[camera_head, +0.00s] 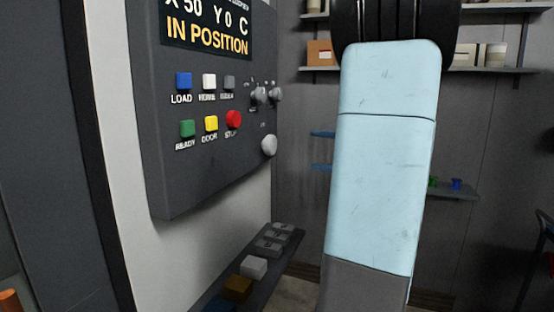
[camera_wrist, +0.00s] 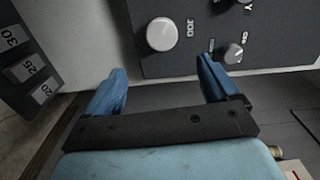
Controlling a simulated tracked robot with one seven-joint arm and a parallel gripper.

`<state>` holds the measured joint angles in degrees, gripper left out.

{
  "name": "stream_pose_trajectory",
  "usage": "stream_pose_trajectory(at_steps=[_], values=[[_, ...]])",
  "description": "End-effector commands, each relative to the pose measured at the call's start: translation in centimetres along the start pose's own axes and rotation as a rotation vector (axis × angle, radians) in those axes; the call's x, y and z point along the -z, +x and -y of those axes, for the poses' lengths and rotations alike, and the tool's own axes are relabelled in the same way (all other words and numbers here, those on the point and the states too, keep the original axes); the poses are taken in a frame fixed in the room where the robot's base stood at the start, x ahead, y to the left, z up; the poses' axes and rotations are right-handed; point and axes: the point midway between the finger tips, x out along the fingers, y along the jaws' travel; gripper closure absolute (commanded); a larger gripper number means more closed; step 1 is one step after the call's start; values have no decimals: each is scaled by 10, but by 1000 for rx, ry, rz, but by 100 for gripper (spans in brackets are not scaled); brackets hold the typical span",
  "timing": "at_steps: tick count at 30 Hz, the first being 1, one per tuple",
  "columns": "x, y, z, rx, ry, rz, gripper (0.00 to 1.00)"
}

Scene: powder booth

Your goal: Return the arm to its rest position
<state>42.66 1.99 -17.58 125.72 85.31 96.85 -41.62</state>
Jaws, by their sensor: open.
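My light blue arm stands upright in the right half of the head view, in front of the back wall. My gripper (camera_head: 318,151) shows there only as two blue fingers sticking out left from behind the arm, one above the other with a gap between them. In the wrist view my gripper (camera_wrist: 160,65) has its two blue fingers spread wide, with nothing between them. The dark control panel (camera_wrist: 260,50) lies beyond the fingertips, with a round pale knob (camera_wrist: 162,33) ahead of the gap. I cannot tell the exact distance to the panel.
The control panel (camera_head: 180,175) with coloured buttons is at the left. Below it a narrow ledge (camera_head: 292,250) holds several blocks, some numbered. Shelves (camera_head: 490,70) with boxes and a lower shelf (camera_head: 465,192) with small green and blue items line the wall.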

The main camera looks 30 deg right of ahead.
Motion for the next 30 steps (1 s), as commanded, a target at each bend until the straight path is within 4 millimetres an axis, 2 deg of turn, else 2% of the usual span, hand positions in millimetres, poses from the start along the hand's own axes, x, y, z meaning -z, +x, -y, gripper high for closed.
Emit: stream_pose_trajectory(at_steps=[6,8,10,14,15,19,24,30], values=[[-3,3,0,-7,2,9,12],[-11,9,0,-26,6,31,12],[-28,23,-1,-71,13,77,12],[-80,54,-9,-221,23,205,12],[-99,62,-13,-278,20,247,12],[-156,78,-28,-469,-18,360,12],[-216,79,-48,-711,-132,458,12],[-264,65,-66,-955,-354,497,12]])
